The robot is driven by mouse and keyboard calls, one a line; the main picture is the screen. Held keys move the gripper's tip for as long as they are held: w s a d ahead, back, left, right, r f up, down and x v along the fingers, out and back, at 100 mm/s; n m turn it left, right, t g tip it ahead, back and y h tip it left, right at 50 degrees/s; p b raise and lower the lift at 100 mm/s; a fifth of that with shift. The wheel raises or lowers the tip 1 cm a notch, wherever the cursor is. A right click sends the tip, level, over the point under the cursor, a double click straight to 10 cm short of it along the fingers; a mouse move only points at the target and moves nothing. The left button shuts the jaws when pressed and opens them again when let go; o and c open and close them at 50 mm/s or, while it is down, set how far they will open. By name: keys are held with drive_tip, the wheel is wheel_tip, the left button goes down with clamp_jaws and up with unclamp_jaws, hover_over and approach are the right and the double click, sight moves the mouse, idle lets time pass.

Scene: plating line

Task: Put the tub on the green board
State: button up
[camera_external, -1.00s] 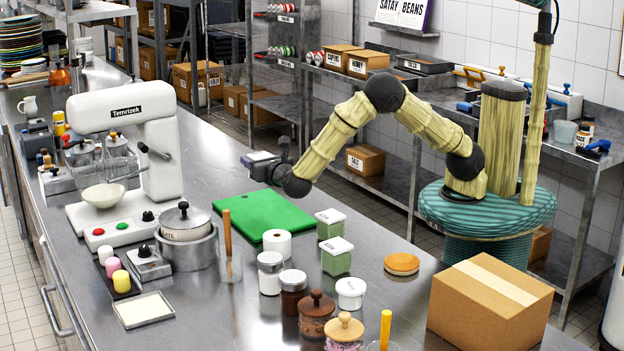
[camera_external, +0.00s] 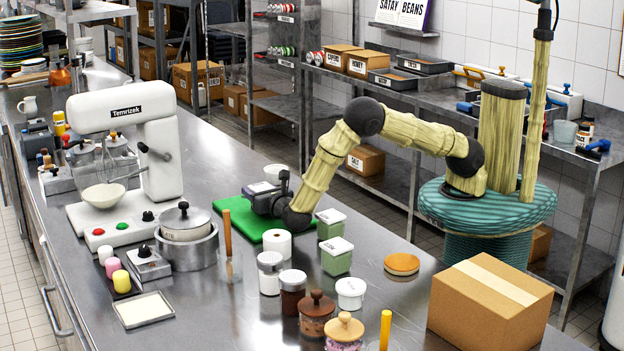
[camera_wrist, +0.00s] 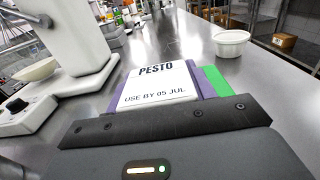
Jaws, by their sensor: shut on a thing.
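My gripper (camera_external: 257,190) is shut on a tub with a flat white lid (camera_wrist: 158,90), printed PESTO and USE BY 05 JUL in the wrist view. The lid lies between my purple fingers; the tub's sides are hidden. In the external view my gripper is low over the green board (camera_external: 236,217), which lies flat on the steel counter. The board also shows as a green strip at the right of my fingers in the wrist view (camera_wrist: 217,80). I cannot tell whether the tub touches the board.
A round white tub (camera_external: 275,172) stands just beyond the board. A paper roll (camera_external: 277,243) and two green tubs with white lids (camera_external: 331,224) (camera_external: 337,257) stand by its near and right sides. The mixer (camera_external: 160,150) is to the left.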

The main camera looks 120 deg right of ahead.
drive_tip(key=shift+f, duration=0.1)
drive_tip(key=o, duration=1.1)
drive_tip(key=shift+r, duration=0.2)
drive_tip(key=shift+a+f, duration=0.1)
drive_tip(key=shift+a, duration=0.25)
drive_tip(key=a+b, duration=0.1)
drive_tip(key=a, duration=0.6)
drive_tip(key=shift+b, duration=0.3)
